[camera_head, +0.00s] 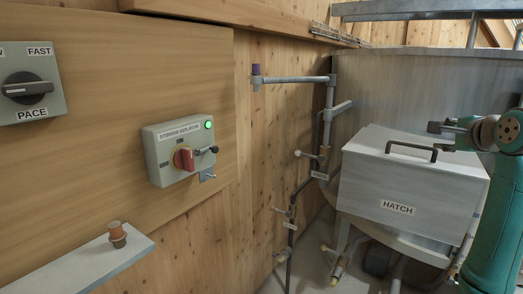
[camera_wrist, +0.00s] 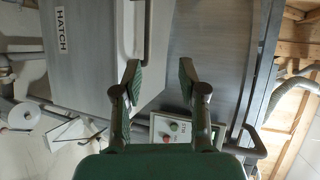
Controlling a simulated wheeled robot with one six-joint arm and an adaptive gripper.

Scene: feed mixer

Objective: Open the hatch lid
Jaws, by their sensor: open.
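The hatch lid (camera_head: 400,165) is a pale grey box-like cover labelled HATCH, with a dark bar handle (camera_head: 411,151) on its top. It looks shut. In the wrist view its labelled face (camera_wrist: 75,55) is at the upper left, turned sideways. My gripper (camera_head: 437,128) is just above and to the right of the handle in the head view, apart from it. In the wrist view my gripper (camera_wrist: 159,74) has its two fingers wide apart with nothing between them. The lid's edge lies near the left finger.
A grey tank wall (camera_head: 390,85) stands behind the hatch. Pipes and valves (camera_head: 325,155) run left of it. A control box with a red knob (camera_head: 183,158) and lit green lamp is on the wooden wall. A shelf (camera_head: 95,265) with a small orange-brown object is at lower left.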

